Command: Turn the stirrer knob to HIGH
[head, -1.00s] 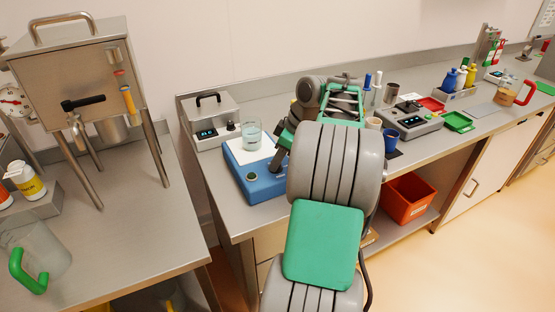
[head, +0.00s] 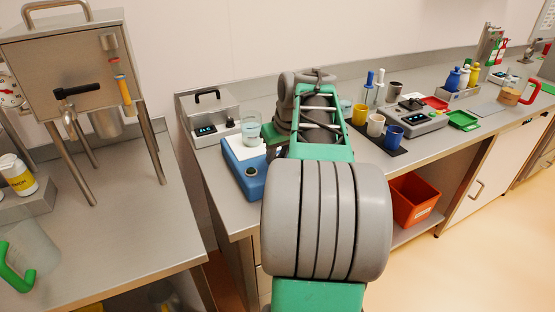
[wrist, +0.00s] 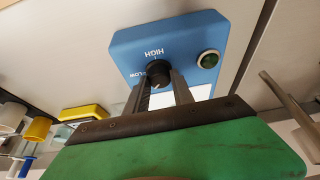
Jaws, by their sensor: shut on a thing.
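The stirrer is a blue box with a white top plate; in the head view its blue side (head: 238,169) shows left of my arm, with a glass beaker (head: 251,131) on top. In the wrist view its blue front (wrist: 130,48) carries upside-down HIGH and LOW labels, a round green button and the black stirrer knob (wrist: 158,74). My gripper (wrist: 162,86) has its two fingers on either side of the knob and is shut on it. I cannot tell exactly which label the knob points to. My arm hides the knob and gripper in the head view.
A grey device with a display (head: 207,130) stands behind the stirrer. Yellow, white and blue cups (head: 393,138) and a scale (head: 415,119) stand right of my arm. A steel hopper (head: 68,72) stands on the left bench, with a gap between benches.

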